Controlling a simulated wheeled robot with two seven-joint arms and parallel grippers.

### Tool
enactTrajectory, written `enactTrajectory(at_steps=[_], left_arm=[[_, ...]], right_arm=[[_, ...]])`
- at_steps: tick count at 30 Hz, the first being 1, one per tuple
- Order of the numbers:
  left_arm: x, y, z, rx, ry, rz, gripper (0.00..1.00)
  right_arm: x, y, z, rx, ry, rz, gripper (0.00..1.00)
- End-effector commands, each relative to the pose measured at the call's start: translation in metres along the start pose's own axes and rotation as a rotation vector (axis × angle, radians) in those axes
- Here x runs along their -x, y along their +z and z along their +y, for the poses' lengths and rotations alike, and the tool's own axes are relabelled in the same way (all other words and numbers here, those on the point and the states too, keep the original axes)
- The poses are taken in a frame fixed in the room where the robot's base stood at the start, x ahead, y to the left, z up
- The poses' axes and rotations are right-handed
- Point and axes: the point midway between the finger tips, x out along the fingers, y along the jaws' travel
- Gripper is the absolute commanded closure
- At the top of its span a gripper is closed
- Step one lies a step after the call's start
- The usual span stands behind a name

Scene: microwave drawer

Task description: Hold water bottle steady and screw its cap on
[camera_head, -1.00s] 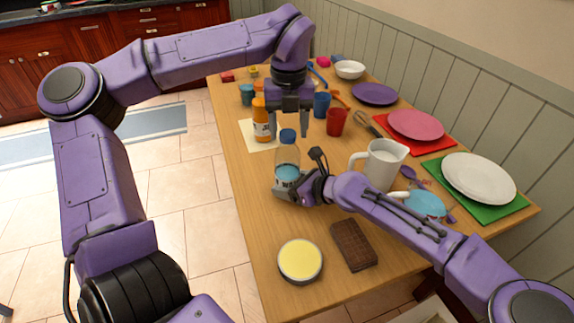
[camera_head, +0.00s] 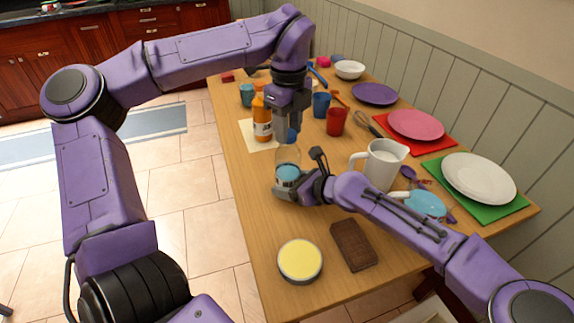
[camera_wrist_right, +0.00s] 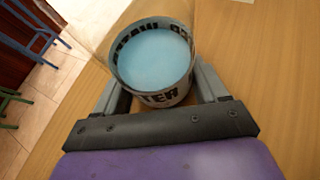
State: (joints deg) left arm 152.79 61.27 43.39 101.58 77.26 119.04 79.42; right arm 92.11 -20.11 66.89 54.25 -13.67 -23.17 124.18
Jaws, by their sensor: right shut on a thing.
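The clear water bottle (camera_head: 287,157) stands upright on the table with light blue water inside. My right gripper (camera_head: 287,188) is shut around its lower part. The right wrist view shows the bottle's "WATER" label (camera_wrist_right: 165,98) between the two fingers. The blue cap (camera_head: 293,135) is at the bottle's top, partly hidden by my left gripper (camera_head: 287,136). The left gripper points down from above, with its fingertips at cap height. One finger crosses in front of the cap and the other is hidden, so its grip is unclear.
An orange bottle (camera_head: 262,122) stands just left of the left gripper. A white pitcher (camera_head: 381,165) is right of the bottle, and blue and red cups (camera_head: 337,122) stand behind. A yellow-topped round tin (camera_head: 300,259) and a brown block (camera_head: 353,245) lie in front.

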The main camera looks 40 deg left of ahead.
Motion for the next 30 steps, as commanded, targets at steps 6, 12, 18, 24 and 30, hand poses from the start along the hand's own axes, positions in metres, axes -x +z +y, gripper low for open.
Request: enactTrajectory(at_steps=[6,12,18,24,30], left_arm=[[0.0006,0.0005,-0.0006,-0.136,-0.003,-0.002,0.98],[0.0005,0.0005,-0.0007,-0.402,-0.003,-0.002,0.98],[0.0007,0.0003,-0.0008,-0.696,-0.003,-0.003,0.98],[0.0007,0.0005,-0.0009,-0.888,-0.004,-0.003,0.98],[0.0009,0.0006,-0.0011,-1.183,-0.004,-0.004,0.98]], right_arm=[[-0.0005,0.0006,0.0015,0.004,0.003,0.0,0.83],[-0.0007,0.0006,0.002,0.005,0.004,0.0,0.83],[-0.0009,0.0007,0.0025,0.005,0.005,0.0,0.83],[-0.001,0.0007,0.0029,0.006,0.006,0.0,0.83],[-0.0012,0.0007,0.0032,0.006,0.006,0.001,0.83]])
